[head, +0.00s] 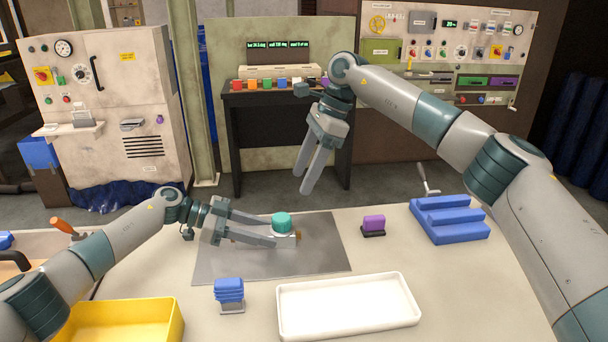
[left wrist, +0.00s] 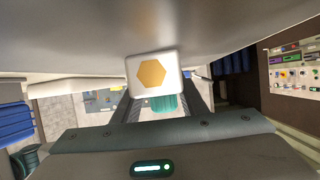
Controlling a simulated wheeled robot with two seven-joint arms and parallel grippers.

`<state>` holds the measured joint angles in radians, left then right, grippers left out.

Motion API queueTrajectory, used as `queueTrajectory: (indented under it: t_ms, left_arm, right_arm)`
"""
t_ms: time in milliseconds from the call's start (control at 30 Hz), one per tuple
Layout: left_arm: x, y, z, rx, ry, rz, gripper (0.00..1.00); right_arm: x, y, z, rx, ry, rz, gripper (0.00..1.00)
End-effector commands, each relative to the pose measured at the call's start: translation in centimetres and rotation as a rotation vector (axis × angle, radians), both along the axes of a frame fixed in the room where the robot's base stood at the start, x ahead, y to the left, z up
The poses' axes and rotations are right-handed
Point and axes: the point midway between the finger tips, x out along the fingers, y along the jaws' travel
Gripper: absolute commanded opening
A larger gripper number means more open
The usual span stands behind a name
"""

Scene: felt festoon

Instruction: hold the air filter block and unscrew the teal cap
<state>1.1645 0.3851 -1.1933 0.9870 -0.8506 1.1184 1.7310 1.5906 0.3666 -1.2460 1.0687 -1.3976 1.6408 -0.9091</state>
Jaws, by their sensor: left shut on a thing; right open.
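The air filter block (head: 287,238) is small and pale and sits on the grey mat (head: 225,262). The teal cap (head: 281,219) is on its top. My left gripper (head: 274,232) reaches in from the left, level with the mat, and is shut on the block, partly hiding it. In the left wrist view, the block (left wrist: 170,60) shows a white face with a yellow hexagon between the fingers, and part of the teal cap (left wrist: 166,104) shows beyond it. My right gripper (head: 303,183) is open and empty, raised above and behind the cap, fingers pointing down.
A white tray (head: 350,322) and a yellow bin (head: 168,318) stand at the front. A blue ribbed piece (head: 229,290) stands between them. A purple block (head: 374,222) and a blue stepped rack (head: 450,236) are to the right. The mat around the block is mostly clear.

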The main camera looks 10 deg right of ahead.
Motion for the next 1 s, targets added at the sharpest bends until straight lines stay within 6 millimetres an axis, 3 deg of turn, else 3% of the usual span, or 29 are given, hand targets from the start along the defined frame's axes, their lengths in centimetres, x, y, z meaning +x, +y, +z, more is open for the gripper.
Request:
queueTrajectory:
  t_ms: [67,100,200,667,1000]
  left_arm:
    - [0.0,0.0,0.1,-0.001,0.0,0.0,0.11]
    - [0.0,0.0,0.1,-0.001,0.0,0.0,0.41]
    - [0.0,0.0,0.0,0.0,0.0,0.0,0.61]
    - [0.1,0.6,0.3,0.0,0.0,0.001,0.61]
    - [0.4,5.0,2.0,0.001,-0.001,0.002,0.61]
  right_arm:
    - [0.0,0.0,0.0,0.0,0.0,0.0,0.56]
    - [0.0,0.0,0.0,0.0,0.0,0.0,0.56]
    - [0.0,0.0,0.0,0.0,0.0,0.0,0.56]
    - [0.0,0.0,0.0,0.0,0.0,0.0,0.56]
    - [0.0,0.0,0.0,0.0,0.0,0.0,0.56]
